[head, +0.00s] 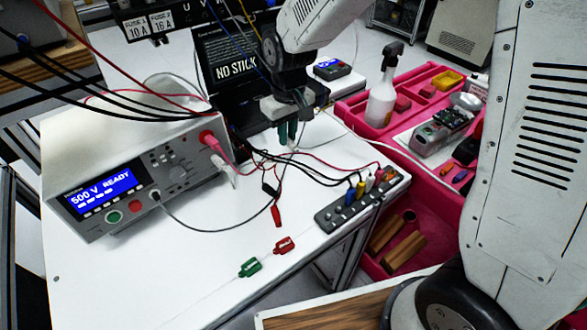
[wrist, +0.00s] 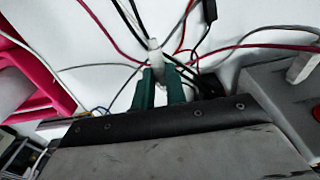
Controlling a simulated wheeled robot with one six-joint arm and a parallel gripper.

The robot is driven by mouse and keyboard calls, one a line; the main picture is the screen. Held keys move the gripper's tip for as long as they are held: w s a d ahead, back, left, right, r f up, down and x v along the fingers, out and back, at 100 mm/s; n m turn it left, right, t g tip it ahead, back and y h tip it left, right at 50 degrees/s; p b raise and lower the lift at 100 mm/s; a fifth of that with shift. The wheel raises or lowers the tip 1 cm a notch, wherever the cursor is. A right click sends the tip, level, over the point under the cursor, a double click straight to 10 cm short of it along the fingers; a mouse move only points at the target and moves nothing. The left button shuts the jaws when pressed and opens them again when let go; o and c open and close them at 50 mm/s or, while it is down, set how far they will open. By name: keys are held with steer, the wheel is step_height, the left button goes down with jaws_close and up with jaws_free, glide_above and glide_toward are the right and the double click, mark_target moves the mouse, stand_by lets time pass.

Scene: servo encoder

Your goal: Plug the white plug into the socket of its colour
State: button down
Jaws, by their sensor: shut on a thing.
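My gripper (head: 287,138) has green fingers and hangs above the white table, right of the grey tester box. In the wrist view its fingers (wrist: 161,88) are shut on a pale, whitish plug (wrist: 155,54), which sticks out past the fingertips. In the head view the fingers mostly hide the plug. A dark strip (head: 335,213) right of centre carries a row of coloured pieces: blue (head: 349,197), yellow (head: 361,189), white (head: 370,183) and red (head: 379,175). I cannot tell whether each is a socket or a plug. The gripper is apart from the strip.
The tester box (head: 130,180) has a pink-red connector (head: 209,140) and a white one (head: 222,170) at its right. Loose cables and a red clip (head: 277,215) lie between box and strip. Red (head: 285,245) and green (head: 250,267) connectors lie in front. A pink tray (head: 350,112) stands at right.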

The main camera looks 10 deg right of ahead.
steer(key=w+a+r+n+t+y, duration=0.15)
steer(key=w+r+t+y, duration=0.3)
steer(key=r, duration=0.85)
steer(key=w+a+r+t+y, duration=0.35)
steer(key=w+r, duration=0.25)
steer(key=r, duration=0.6)
steer(key=w+a+r+n+t+y, duration=0.1)
steer(key=w+r+t+y, duration=0.35)
steer(key=r, duration=0.85)
steer(key=f, duration=0.1)
steer(key=f+h, duration=0.2)
steer(key=f, duration=0.1)
steer(key=shift+w+a+t, duration=0.1)
steer(key=shift+w+t, duration=0.25)
steer(key=shift+w, duration=0.05)
steer(key=shift+f, duration=0.4)
steer(key=shift+f, duration=0.15)
steer(key=shift+f, duration=0.8)
steer(key=shift+f, duration=0.2)
